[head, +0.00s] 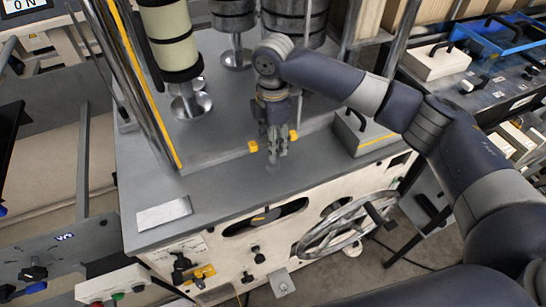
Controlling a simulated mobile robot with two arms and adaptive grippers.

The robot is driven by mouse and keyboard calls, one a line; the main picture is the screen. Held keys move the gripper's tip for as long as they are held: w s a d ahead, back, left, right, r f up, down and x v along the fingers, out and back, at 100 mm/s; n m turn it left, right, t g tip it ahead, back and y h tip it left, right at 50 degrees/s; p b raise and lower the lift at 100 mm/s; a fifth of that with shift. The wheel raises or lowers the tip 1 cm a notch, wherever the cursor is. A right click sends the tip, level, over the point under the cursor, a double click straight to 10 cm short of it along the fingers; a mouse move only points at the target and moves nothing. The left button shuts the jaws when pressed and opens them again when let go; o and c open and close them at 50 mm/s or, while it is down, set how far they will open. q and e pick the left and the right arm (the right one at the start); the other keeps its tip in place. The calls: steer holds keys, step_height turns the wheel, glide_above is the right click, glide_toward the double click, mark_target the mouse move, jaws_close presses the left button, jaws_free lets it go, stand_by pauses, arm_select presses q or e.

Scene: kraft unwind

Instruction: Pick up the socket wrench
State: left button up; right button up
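My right gripper (273,157) points down over the grey top of the machine (225,203), near the middle of the picture. Its arm comes in from the right. The fingertips look close together, but whether they are shut or hold something is too small to tell. I cannot make out a socket wrench for certain; it may be hidden by the gripper. My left gripper is not in view.
Rollers (170,38) on round metal feet stand behind the gripper. A grey box with a black handle (363,130) is to its right. A pale plate (164,213) lies at the front left. A handwheel (346,224) is on the front panel.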

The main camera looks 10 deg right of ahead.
jaws_close()
steer(key=shift+r, duration=0.1)
